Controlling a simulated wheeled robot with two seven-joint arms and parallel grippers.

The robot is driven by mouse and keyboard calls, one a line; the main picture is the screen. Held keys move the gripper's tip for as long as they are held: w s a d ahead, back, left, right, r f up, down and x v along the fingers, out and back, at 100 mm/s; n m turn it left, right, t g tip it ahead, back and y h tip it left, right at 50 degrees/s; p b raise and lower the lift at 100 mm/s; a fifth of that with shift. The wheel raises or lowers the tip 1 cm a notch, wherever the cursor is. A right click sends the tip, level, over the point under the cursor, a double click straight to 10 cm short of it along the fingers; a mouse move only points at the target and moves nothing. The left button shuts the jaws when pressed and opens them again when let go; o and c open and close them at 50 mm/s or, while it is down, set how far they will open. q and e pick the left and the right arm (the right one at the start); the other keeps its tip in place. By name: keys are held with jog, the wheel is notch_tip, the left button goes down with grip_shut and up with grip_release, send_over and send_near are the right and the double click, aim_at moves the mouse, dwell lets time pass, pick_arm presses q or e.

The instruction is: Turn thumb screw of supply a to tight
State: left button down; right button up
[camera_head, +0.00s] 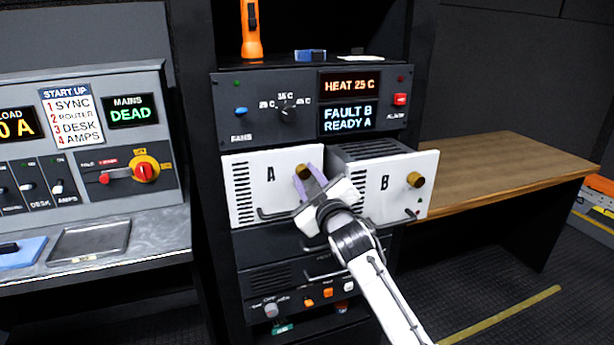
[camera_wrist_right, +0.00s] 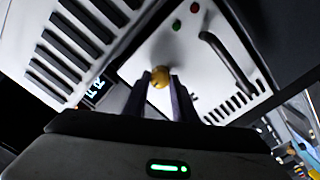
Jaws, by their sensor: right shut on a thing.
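Supply A (camera_head: 263,185) is a white-fronted unit with vents at its left, a letter A and a handle along its lower edge, seated in the rack. Its brass thumb screw (camera_head: 303,171) is at the panel's upper right. My right gripper (camera_head: 309,179) reaches up from the lower right and is shut on this thumb screw. In the right wrist view, the round brass screw (camera_wrist_right: 160,76) sits between the two fingertips. The screw's turn position cannot be told. My left gripper is not in view.
Supply B (camera_head: 400,190) stands out from the rack beside A, with its own brass screw (camera_head: 415,180). The panel above has a display (camera_head: 348,118) reading FAULT B, READY A. A console (camera_head: 80,150) is at the left, a wooden bench (camera_head: 510,165) at the right.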

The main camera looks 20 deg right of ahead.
jog(key=shift+m, duration=0.4)
jog(key=o, duration=1)
jog(key=shift+o, duration=0.2)
jog(key=shift+s, duration=0.15)
jog(key=s, duration=1)
jog(key=shift+b, duration=0.45)
jog(key=shift+f, duration=0.1)
